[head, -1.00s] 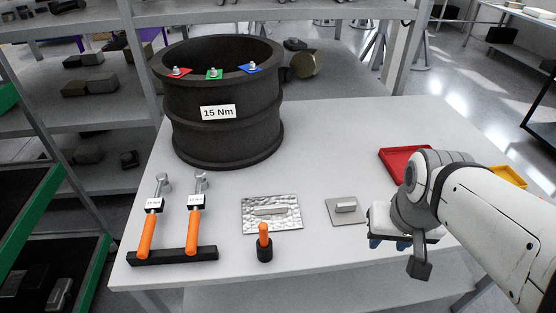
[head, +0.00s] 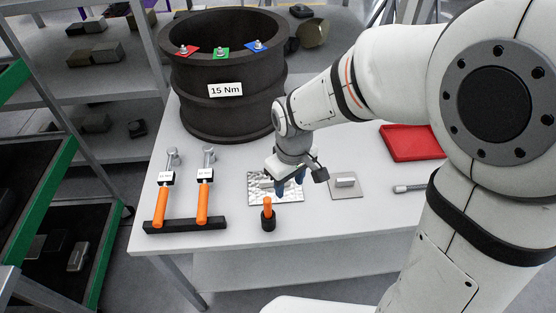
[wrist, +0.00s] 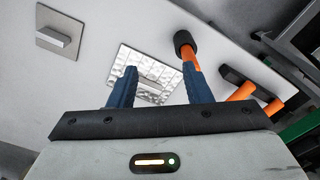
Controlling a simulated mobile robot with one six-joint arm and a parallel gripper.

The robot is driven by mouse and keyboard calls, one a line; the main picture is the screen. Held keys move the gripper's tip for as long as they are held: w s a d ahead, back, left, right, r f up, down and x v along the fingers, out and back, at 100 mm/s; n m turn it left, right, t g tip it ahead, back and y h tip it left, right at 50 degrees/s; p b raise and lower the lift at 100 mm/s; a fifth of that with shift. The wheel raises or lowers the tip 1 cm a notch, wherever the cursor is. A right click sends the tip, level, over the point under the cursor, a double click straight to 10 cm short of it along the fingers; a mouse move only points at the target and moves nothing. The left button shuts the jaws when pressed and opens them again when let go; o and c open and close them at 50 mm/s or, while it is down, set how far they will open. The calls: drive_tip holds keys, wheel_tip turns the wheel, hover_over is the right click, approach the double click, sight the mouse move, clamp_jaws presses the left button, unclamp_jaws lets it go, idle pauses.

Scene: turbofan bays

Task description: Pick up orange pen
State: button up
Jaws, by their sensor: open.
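The orange pen (head: 267,206) stands upright in a small black holder (head: 268,222) near the table's front edge. My gripper (head: 290,184) is over the shiny metal plate (head: 262,195), just behind and to the right of the pen in the head view. In the wrist view my gripper (wrist: 158,85) has its two blue fingers apart with nothing between them. There the orange pen (wrist: 191,76) shows close beside the right finger, which partly covers it; I cannot tell whether they touch. Its black holder (wrist: 184,40) shows above it.
Two orange-handled torque wrenches (head: 203,200) rest on a black rack (head: 186,226) at the left. A black ring casing (head: 228,110) marked 15 Nm stands behind. A small grey plate (head: 345,188), a grey tool (head: 408,188) and a red tray (head: 410,143) are at the right.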

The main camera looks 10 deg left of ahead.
drive_tip(key=n, duration=0.2)
hover_over(268, 207)
drive_tip(key=w, duration=0.2)
drive_tip(key=shift+s+a+f+g+p, duration=0.15)
drive_tip(key=shift+f+p, duration=0.1)
drive_tip(key=shift+f, duration=0.35)
drive_tip(key=shift+w+a+f+g+p, duration=0.1)
drive_tip(key=shift+f+g+p, duration=0.1)
drive_tip(key=shift+f, duration=0.35)
drive_tip(key=shift+s+a+f, duration=0.1)
drive_tip(key=shift+f, duration=0.2)
drive_tip(key=f+p, duration=0.1)
drive_tip(key=f, duration=0.6)
drive_tip(key=shift+s+f, duration=0.15)
drive_tip(key=shift+s, duration=0.05)
drive_tip(key=shift+c, duration=0.5)
clamp_jaws()
